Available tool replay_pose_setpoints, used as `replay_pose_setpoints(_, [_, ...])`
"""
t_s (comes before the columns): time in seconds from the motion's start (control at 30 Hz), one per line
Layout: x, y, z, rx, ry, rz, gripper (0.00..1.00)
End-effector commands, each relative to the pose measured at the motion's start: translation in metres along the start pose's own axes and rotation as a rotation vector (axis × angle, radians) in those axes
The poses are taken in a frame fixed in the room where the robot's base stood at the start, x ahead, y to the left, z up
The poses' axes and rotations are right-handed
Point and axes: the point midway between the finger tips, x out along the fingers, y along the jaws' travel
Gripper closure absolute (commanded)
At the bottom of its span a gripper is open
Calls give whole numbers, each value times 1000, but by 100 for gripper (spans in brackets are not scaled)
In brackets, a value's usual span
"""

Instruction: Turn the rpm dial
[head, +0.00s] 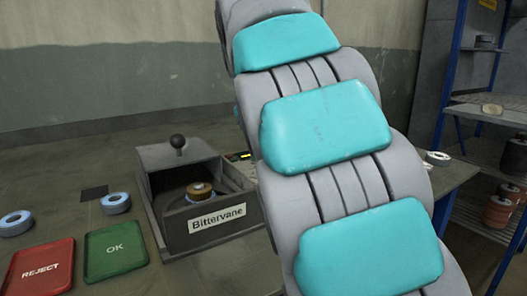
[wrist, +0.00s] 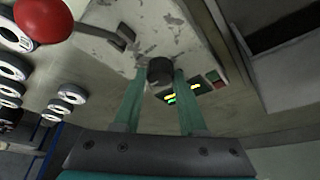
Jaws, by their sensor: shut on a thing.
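The rpm dial is a dark round knob (wrist: 160,70) on a worn pale panel in the wrist view. My gripper (wrist: 160,78) has its two green fingers on either side of the knob and is shut on it. A small display (wrist: 182,92) with lit yellow-green marks sits beside the knob, with a red button (wrist: 212,76) close by.
A grey box labelled Bittervane (head: 217,218) holds a brown flap disc (head: 200,191). A red REJECT tray (head: 40,266) and a green OK tray (head: 115,248) lie at left. A red ball knob (wrist: 43,18) and several ring-shaped discs (wrist: 13,67) show in the wrist view. Shelving (head: 485,110) stands right.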

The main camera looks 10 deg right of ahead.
Motion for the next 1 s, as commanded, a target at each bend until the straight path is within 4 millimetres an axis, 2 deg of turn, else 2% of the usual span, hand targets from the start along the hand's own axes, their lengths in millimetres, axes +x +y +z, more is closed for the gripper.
replay_pose_setpoints(0.3, [0, 0, 0, 1, -1, 1, 100])
replay_pose_setpoints(0.33, [0, 0, 0, 1, -1, 1, 58])
replay_pose_setpoints(0.6, [0, 0, 0, 1, -1, 1, 29])
replay_pose_setpoints(0.87, [-1, 0, 0, 1, 0, 0, 29])
replay_pose_setpoints(1.0, [-13, 5, 4, 0, 1, 0, 29])
